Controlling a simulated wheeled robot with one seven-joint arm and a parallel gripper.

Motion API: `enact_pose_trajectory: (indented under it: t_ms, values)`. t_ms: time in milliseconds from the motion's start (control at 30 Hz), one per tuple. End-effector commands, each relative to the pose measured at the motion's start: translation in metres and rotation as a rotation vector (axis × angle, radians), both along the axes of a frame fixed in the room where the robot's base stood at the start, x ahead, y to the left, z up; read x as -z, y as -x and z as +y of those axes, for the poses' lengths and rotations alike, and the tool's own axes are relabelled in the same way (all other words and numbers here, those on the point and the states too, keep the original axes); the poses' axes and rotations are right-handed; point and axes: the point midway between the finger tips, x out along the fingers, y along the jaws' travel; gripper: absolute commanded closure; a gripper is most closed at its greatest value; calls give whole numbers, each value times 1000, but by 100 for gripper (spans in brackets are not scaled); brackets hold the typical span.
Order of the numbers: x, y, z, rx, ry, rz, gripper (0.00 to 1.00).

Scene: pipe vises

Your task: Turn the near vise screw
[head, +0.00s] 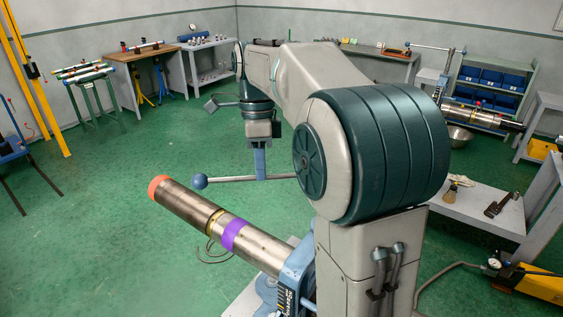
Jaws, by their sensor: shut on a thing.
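The near vise (296,268) is a blue body at the bottom middle, partly hidden behind my arm. A steel pipe (265,249) with an orange end and a purple band runs from it up to the left. The vise screw's handle is a thin grey bar (228,180) with a blue ball end (200,181). It lies about level above the pipe. My gripper (260,177) points down and is shut on this bar, to the right of the ball. The screw itself and the bar's right end are hidden by my arm.
A grey bench (468,207) with a wrench stands at right. A yellow machine (540,284) with a hose sits on the floor at bottom right. Another vise with a pipe (480,117) is behind my arm at right. Green floor (110,260) is clear at left.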

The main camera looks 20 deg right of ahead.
Motion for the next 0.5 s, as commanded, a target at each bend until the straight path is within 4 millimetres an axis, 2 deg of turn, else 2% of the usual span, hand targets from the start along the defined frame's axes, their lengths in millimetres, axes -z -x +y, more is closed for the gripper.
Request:
enact_pose_trajectory:
  t_ms: [33,167,500]
  values:
    - [-8,-8,2,34,0,-9,100]
    - [-7,-25,0,147,0,-10,100]
    - [-6,-63,-25,449,-1,-12,100]
